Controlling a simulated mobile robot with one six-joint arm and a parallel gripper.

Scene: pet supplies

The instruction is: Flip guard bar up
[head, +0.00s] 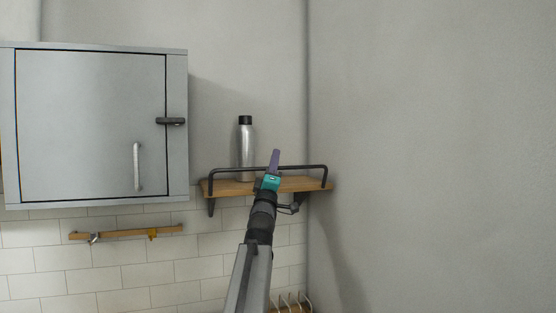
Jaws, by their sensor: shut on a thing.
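The guard bar (228,169) is a dark metal rail with bent ends. It stands above the front of a small wooden shelf (312,184), with its long side raised over the board. My gripper (275,157), with a teal body and purple fingers, reaches up to the middle of the bar and is shut on it. The fingers and arm hide that part of the bar and of the shelf edge.
A steel bottle (246,150) with a black cap stands upright on the shelf behind the bar. A grey cabinet (90,125) hangs at left, its door shut. A wooden hook rail (120,234) is below it. A bare wall is close at right.

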